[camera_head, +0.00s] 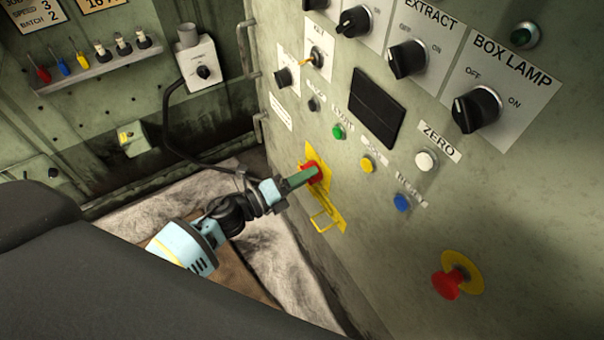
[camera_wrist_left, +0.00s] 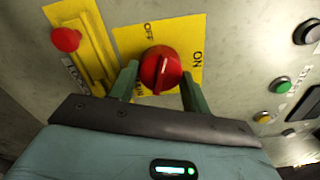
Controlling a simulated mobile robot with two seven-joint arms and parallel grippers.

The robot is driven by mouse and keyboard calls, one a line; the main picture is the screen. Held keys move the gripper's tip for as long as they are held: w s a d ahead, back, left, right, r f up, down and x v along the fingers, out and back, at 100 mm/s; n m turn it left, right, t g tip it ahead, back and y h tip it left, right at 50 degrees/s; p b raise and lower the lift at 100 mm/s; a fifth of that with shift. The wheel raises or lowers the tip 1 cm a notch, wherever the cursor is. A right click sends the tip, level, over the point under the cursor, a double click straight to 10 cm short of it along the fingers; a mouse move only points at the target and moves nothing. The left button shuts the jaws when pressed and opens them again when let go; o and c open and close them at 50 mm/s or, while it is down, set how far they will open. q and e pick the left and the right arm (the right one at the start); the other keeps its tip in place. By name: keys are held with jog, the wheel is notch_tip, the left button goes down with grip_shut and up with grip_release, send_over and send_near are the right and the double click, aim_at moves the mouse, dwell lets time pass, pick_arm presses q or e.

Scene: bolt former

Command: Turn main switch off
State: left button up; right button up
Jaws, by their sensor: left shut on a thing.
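The main switch is a red rotary knob (camera_wrist_left: 161,70) with a pale line on its face, on a yellow plate (camera_wrist_left: 130,38) marked OFF and ON. In the head view the red knob (camera_head: 317,171) shows on the grey-green panel, partly covered by my left gripper (camera_head: 308,177). In the left wrist view the green fingers of my left gripper (camera_wrist_left: 161,88) are on either side of the knob, shut on it. Which label the knob's line points to I cannot tell for sure. My right gripper is not in view.
A yellow slotted plate with a red ball-ended lever (camera_wrist_left: 66,39) is beside the switch. A green button (camera_head: 338,131), yellow button (camera_head: 367,165) and blue button (camera_head: 402,203) are near it. A red mushroom button (camera_head: 447,284) is lower right.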

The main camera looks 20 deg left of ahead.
pick_arm(q)
jog(key=shift+r+n+p, duration=0.1)
jog(key=shift+n+p, duration=0.8)
jog(key=shift+n, duration=1.3)
jog(key=o, duration=1)
jog(key=shift+c, duration=0.2)
jog(key=v, duration=0.7)
jog(key=shift+s+a, duration=0.3)
